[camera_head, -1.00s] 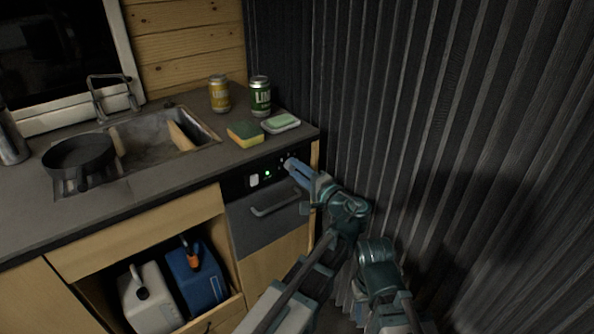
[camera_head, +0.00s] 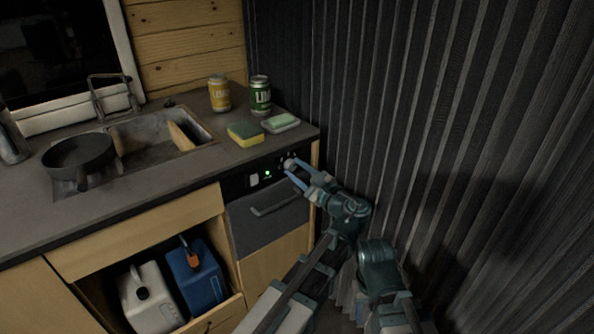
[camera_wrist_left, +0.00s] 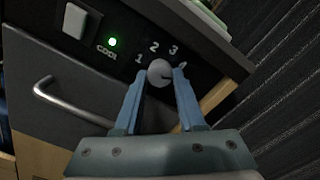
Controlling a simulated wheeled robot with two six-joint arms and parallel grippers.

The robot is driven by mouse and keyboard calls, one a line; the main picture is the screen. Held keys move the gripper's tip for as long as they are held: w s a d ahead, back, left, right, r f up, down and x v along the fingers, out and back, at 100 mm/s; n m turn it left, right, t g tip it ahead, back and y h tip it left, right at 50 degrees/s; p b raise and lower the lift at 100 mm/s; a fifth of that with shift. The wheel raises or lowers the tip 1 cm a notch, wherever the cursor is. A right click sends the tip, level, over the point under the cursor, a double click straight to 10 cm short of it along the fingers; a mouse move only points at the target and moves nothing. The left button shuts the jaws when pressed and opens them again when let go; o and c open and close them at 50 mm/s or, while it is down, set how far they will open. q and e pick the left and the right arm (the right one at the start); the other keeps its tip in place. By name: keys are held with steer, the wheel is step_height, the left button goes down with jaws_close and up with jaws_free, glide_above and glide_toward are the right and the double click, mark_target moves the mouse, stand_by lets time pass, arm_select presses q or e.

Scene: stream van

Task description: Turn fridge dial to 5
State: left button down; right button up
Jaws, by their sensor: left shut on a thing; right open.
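The fridge dial (camera_wrist_left: 160,72) is a round, pale knob on the dark control panel (camera_wrist_left: 204,49). It also shows in the head view (camera_head: 290,164), at the right of the panel. The numbers 1, 2 and 3 show around it; a 4 is partly covered by a fingertip, and no 5 is visible. A small dark mark on the knob points right, roughly toward the 4. My left gripper (camera_head: 296,172) has its blue fingers on either side of the dial, shut on it. My right gripper is not visible; only part of that arm shows.
A green light (camera_wrist_left: 112,42) and a pale switch (camera_wrist_left: 75,20) sit left of the dial. The fridge handle (camera_head: 275,205) is below. A dark ribbed wall (camera_head: 430,110) stands close on the right.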

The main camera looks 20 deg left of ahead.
arm_select(q)
steer(key=m, duration=0.4)
steer(key=shift+m, duration=0.4)
stand_by(0.4)
steer(key=c, duration=0.5)
jaws_free()
